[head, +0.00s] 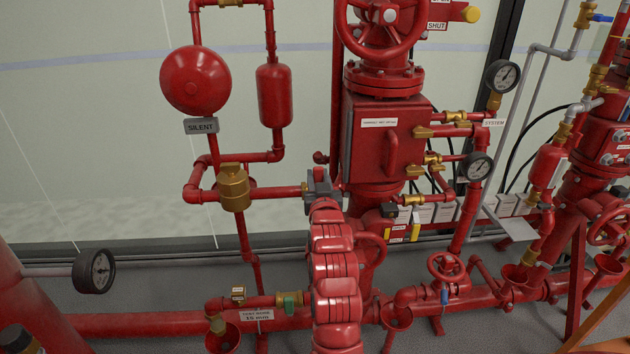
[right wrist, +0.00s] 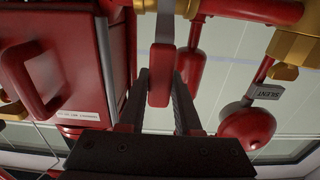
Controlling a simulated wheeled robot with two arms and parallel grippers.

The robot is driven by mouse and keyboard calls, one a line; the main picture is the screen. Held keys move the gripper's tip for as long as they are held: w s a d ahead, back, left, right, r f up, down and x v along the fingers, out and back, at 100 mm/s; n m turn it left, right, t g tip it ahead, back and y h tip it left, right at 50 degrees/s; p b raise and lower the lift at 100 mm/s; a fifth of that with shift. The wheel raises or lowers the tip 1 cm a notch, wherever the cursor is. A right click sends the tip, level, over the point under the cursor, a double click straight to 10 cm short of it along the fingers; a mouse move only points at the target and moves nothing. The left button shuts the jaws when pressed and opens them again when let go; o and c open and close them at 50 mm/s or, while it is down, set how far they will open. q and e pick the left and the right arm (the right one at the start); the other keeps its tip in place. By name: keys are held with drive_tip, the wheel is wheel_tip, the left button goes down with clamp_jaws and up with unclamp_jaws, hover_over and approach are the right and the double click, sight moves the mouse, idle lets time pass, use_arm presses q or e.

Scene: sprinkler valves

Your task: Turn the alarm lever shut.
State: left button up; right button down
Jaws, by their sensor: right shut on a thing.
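My right gripper (head: 319,184) is at the end of my red arm, at the right end of the alarm pipe in the head view. In the right wrist view its two dark fingers (right wrist: 162,88) are shut on the red grip of the alarm lever (right wrist: 160,76). A grey part of the lever runs from the grip to the top of that view. In the head view my gripper hides the lever. The red alarm bell (head: 195,80) hangs to the left above a SILENT label (head: 201,126). My left gripper is not in view.
A red valve body (head: 378,140) stands just right of my gripper, below a handwheel (head: 388,16). A brass fitting (head: 234,187) sits on the alarm pipe to the left. Gauges (head: 477,167) and thin piping crowd the right side.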

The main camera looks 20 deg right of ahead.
drive_tip(key=shift+f, duration=0.1)
idle(0.3)
drive_tip(key=c, duration=0.6)
unclamp_jaws()
drive_tip(key=shift+d, duration=0.1)
drive_tip(key=shift+s, duration=0.1)
drive_tip(key=p+v, duration=1.1)
drive_tip(key=v, duration=0.6)
drive_tip(key=shift+s, duration=0.15)
